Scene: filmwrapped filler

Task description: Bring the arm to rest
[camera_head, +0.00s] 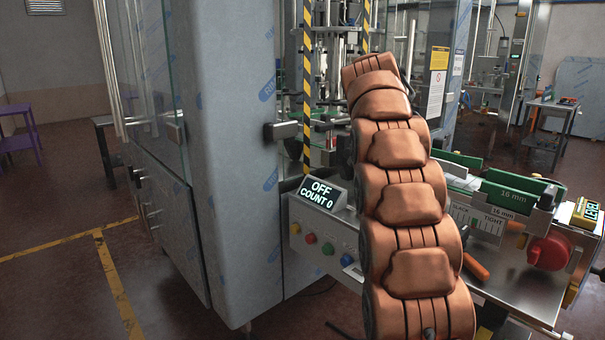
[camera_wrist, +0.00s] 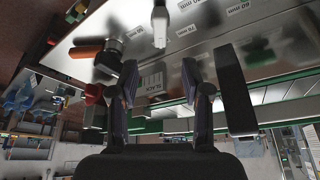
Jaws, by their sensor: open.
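My arm (camera_head: 405,200), in copper-coloured padded segments, rises from the bottom of the head view and reaches toward the filling machine. Its far end covers part of the machine, and my fingers cannot be made out there. In the wrist view my gripper (camera_wrist: 158,85) is open, with its two dark fingers spread apart. Nothing is seen held between them. A metal plate with size labels (camera_wrist: 200,48) lies beyond the fingertips, and a light-coloured nozzle-like part (camera_wrist: 160,25) shows above the gap.
A control box reading "OFF COUNT 0" (camera_head: 322,193) stands left of my arm. A green-railed conveyor (camera_head: 515,192) with a red knob (camera_head: 548,252) is to the right. A tall grey cabinet (camera_head: 235,150) stands left.

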